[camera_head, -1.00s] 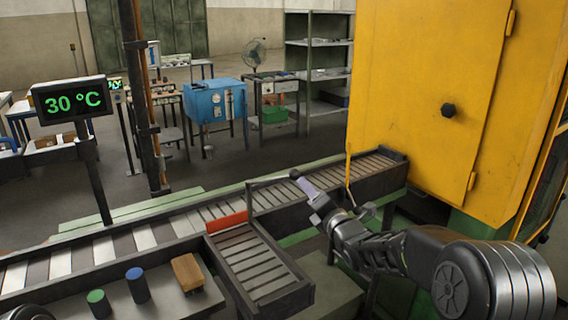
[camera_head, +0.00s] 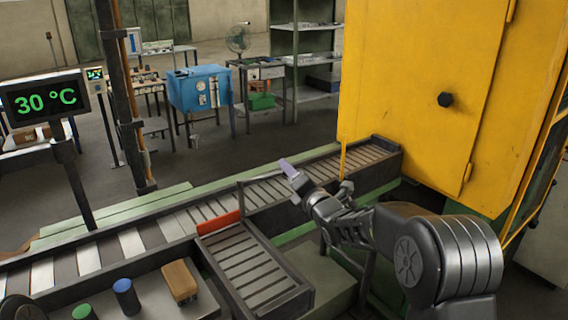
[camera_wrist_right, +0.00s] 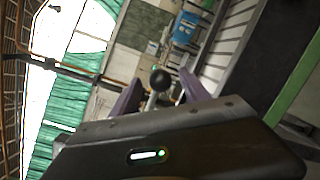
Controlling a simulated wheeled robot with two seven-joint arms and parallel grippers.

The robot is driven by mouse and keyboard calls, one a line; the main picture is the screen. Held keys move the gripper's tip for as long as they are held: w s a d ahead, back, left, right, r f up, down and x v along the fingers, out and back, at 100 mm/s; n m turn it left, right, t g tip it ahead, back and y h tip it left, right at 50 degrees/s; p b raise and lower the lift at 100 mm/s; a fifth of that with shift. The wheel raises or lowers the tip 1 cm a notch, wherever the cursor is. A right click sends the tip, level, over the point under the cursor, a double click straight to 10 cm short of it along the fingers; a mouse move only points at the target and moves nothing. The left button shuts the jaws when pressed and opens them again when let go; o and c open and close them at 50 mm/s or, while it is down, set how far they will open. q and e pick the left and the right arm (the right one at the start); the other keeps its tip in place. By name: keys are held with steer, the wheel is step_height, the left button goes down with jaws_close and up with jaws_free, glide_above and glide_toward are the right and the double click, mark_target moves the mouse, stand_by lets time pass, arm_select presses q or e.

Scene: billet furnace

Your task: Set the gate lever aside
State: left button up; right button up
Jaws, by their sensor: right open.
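The gate lever (camera_head: 262,178) is a thin dark bar running right from an upright beside the orange-red gate plate (camera_head: 219,222), at the side-conveyor junction. My right gripper (camera_head: 285,165), with purple fingers, is at the lever's right end and hides its tip in the head view. In the right wrist view, the lever's round black knob (camera_wrist_right: 160,79) on a rod shows between the spread fingers of the right gripper (camera_wrist_right: 158,90). The fingers are open; I cannot tell whether they touch it. A dark part of my left arm shows at the bottom-left corner; its gripper is out of view.
The roller conveyor (camera_head: 365,166) runs to the yellow furnace cabinet (camera_head: 425,100) at right. A display (camera_head: 45,98) reads 30 °C.

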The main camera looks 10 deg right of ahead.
steer(key=w, duration=0.1)
steer(key=w+p, duration=0.1)
steer(key=w, duration=0.1)
steer(key=w+a, duration=0.1)
steer(key=w, duration=0.1)
steer(key=shift+p, duration=0.3)
jaws_close()
stand_by(1.1)
